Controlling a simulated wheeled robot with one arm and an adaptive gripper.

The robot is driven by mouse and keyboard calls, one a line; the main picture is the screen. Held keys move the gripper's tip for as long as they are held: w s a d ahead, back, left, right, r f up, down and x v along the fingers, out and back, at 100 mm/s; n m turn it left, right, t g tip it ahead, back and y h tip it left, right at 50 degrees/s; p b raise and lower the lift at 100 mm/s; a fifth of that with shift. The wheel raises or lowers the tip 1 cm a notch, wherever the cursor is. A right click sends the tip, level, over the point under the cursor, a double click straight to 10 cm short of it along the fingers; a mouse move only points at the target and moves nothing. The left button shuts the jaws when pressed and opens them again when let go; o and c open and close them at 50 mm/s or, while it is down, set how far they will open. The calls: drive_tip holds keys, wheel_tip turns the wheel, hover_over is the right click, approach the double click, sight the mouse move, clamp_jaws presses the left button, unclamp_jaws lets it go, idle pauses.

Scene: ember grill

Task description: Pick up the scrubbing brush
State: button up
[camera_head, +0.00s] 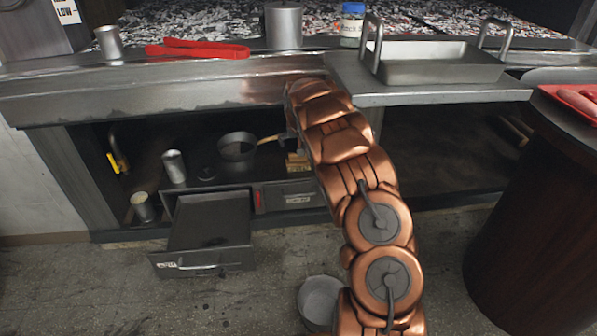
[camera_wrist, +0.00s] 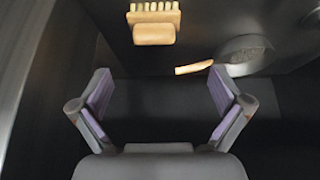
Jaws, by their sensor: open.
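The scrubbing brush (camera_wrist: 154,28) shows at the top of the wrist view, with a light wooden body and a row of pale bristles. In the head view a wooden block that looks like the brush (camera_head: 296,161) shows in the shelf space under the grill, partly hidden by my arm. My gripper (camera_wrist: 160,78) is open and empty, its fingers spread wide with purple inner pads. The brush lies beyond the fingertips, apart from them. In the head view my gripper is mostly hidden behind my arm.
A pan (camera_head: 237,146) with a wooden handle sits left of the brush. A metal cup (camera_head: 174,167) stands farther left. Below, a drawer (camera_head: 210,225) is pulled out. The grill's front ledge (camera_head: 150,95) overhangs the shelf. A bucket (camera_head: 318,300) stands on the floor.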

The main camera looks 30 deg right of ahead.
drive_tip(key=w+d+f+t+b, duration=0.1)
drive_tip(key=w+d+f+b, duration=0.1)
drive_tip(key=w+d+f, duration=0.3)
drive_tip(key=b, duration=0.3)
hover_over(299, 163)
drive_tip(key=f, duration=0.5)
drive_tip(key=shift+s+a+f, duration=0.15)
drive_tip(key=shift+s, duration=0.1)
drive_tip(key=shift+w+f, duration=0.3)
drive_tip(key=shift+f, duration=0.3)
drive_tip(key=shift+w+d+f, duration=0.25)
drive_tip(key=shift+d, duration=0.05)
drive_tip(key=c, duration=1.1)
